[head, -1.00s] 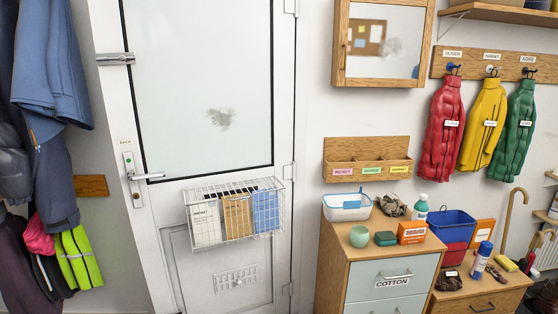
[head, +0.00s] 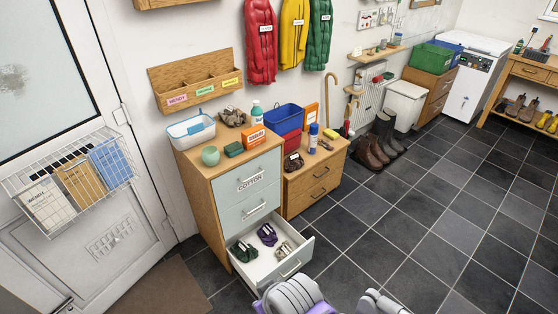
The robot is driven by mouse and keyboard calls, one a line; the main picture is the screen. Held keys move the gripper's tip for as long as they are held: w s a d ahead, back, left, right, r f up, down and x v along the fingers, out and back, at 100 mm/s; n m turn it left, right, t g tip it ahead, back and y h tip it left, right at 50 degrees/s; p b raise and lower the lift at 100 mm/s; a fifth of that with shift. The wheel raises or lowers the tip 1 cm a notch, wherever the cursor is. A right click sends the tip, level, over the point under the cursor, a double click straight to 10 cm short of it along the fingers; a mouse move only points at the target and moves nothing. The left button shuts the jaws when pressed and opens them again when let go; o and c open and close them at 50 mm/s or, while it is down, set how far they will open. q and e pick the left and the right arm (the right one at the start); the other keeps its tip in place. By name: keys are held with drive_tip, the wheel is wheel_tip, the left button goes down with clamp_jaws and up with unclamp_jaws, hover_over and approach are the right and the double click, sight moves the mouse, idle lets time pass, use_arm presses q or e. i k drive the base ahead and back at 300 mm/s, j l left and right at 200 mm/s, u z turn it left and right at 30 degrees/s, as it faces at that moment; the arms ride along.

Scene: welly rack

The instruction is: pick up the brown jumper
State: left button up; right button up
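A small dark brown folded bundle with a white label (head: 293,162) lies on the lower wooden cabinet, in front of the red box; it looks like a brown jumper, though it is too small to be sure. A crumpled grey-brown item (head: 232,117) lies on the taller cabinet's top. In the open drawer lie a dark green bundle (head: 243,250), a purple bundle (head: 267,234) and a beige-grey bundle (head: 284,249), each with a pale label. Grey and purple parts of my arms show at the bottom edge. Neither gripper's fingers are in view.
The open drawer (head: 296,268) juts out from the taller cabinet labelled COTTON (head: 250,181). A blue bin (head: 284,117), a red box (head: 288,143) and a blue spray can (head: 313,137) crowd the lower cabinet (head: 318,181). Boots (head: 372,150) stand beyond. The tiled floor at right is clear.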

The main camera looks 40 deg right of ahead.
sight(295, 162)
drive_tip(key=i+l+u, duration=0.1)
drive_tip(key=l+u, duration=0.65)
drive_tip(key=k+l+u, duration=0.1)
drive_tip(key=l+u, duration=0.15)
drive_tip(key=l, duration=1.5)
drive_tip(key=k+l, duration=0.1)
drive_tip(key=l, duration=0.55)
drive_tip(key=l+u, duration=0.1)
drive_tip(key=l, duration=0.55)
drive_tip(key=k+l, duration=0.15)
drive_tip(key=l, duration=0.5)
drive_tip(key=l+u, duration=0.1)
drive_tip(key=l, duration=0.55)
drive_tip(key=k+l, duration=0.15)
drive_tip(key=l, duration=0.45)
